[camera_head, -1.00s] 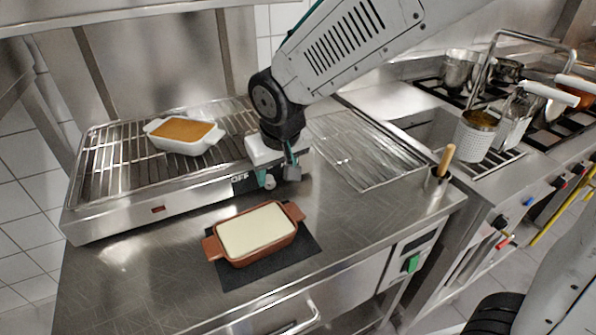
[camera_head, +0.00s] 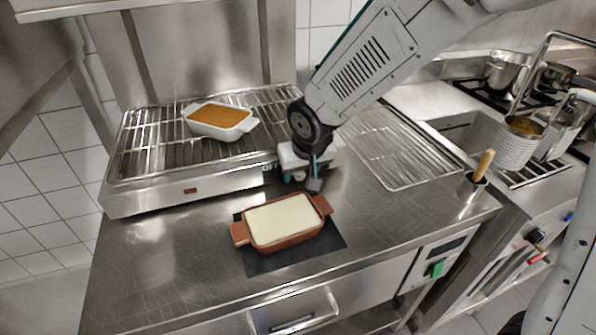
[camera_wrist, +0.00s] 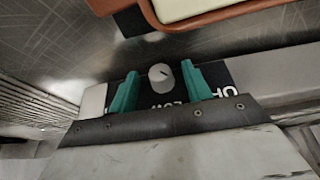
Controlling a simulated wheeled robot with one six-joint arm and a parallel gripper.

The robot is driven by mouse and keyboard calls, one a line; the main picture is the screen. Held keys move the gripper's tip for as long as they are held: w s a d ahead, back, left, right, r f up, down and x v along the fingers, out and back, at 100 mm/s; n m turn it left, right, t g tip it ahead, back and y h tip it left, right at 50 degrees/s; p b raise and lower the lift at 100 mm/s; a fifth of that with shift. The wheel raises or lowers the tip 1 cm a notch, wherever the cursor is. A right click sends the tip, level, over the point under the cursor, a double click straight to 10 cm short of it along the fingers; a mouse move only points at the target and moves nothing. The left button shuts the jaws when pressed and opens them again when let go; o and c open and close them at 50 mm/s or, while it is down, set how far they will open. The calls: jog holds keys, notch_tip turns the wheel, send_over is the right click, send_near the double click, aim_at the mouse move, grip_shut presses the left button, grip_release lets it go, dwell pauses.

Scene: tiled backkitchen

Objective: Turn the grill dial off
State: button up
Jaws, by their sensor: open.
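The grill (camera_head: 150,192) is a steel unit with a barred top on the counter. Its small grey round dial (camera_wrist: 160,74) shows in the wrist view on a dark label panel with "LOW" and part of "OFF" readable, upside down. A dark mark is on the dial's face; which setting it marks I cannot tell. My gripper (camera_wrist: 158,88) is open, with one teal finger on each side of the dial. Whether the fingers touch it is unclear. In the head view my gripper (camera_head: 303,181) is at the grill's front right corner and hides the dial.
A white dish with brown food (camera_head: 219,118) sits on the grill's bars. A terracotta dish with pale food (camera_head: 283,221) stands on a black mat (camera_head: 262,262) just in front of my gripper. A wire rack (camera_head: 385,150) lies to the right. The front left counter is clear.

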jog(key=c, duration=1)
jog(key=shift+o, duration=0.2)
jog(key=shift+s+a+f+h, duration=0.1)
jog(key=shift+s+a+h, duration=0.1)
jog(key=shift+h, duration=0.4)
jog(key=shift+a+n+t+h, duration=0.1)
jog(key=shift+n+t+h, duration=0.25)
jog(key=shift+h, duration=0.45)
jog(key=shift+c, duration=0.2)
jog(key=o, duration=1)
jog(key=shift+w, duration=0.1)
jog(key=shift+r, duration=0.3)
jog(key=v, duration=0.7)
jog(key=shift+s, duration=0.25)
